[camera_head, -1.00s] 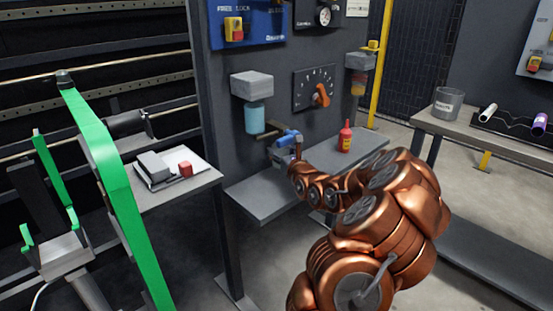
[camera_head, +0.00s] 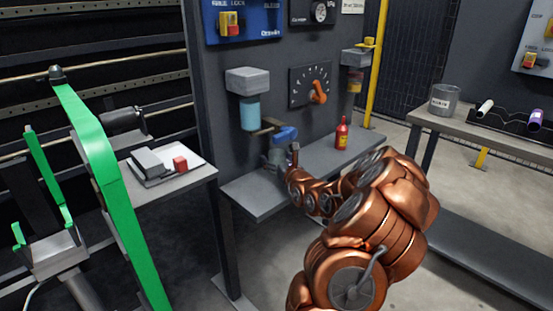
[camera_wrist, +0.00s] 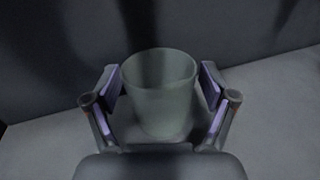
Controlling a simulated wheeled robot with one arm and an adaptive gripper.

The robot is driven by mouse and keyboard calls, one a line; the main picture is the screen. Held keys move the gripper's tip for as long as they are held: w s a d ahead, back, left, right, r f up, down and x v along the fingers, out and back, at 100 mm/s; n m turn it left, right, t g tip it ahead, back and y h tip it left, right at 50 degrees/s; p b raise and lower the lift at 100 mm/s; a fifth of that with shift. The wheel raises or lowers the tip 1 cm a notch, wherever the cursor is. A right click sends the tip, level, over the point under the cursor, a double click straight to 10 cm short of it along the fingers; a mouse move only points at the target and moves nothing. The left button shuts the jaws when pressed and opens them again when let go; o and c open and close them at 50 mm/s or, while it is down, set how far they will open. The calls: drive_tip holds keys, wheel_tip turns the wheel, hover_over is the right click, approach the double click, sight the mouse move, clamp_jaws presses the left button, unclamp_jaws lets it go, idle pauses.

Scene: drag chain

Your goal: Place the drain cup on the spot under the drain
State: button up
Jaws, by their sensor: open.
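In the wrist view a plain, translucent grey-green cup (camera_wrist: 160,90) stands upright on a grey surface, close to a dark wall. My gripper (camera_wrist: 160,103) is open, with a purple-padded finger on each side of the cup and a small gap visible at each side. In the head view my gripper (camera_head: 279,160) is low over the grey shelf (camera_head: 257,197), below a blue-handled valve (camera_head: 285,133) on a brass pipe. The cup is hard to separate from the gripper there. The marked spot is not discernible.
A filter with a blue bowl (camera_head: 250,115) hangs left of the valve. A red bottle (camera_head: 342,134) stands on the shelf to the right. A labelled grey container (camera_head: 445,100) stands on the right-hand table. A dial with an orange knob (camera_head: 319,92) is on the panel.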

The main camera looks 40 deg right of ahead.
drive_tip(key=shift+r, duration=0.1)
drive_tip(key=shift+s, duration=0.5)
drive_tip(key=shift+p+v, duration=0.55)
drive_tip(key=shift+v, duration=4.95)
drive_tip(key=shift+a, duration=0.15)
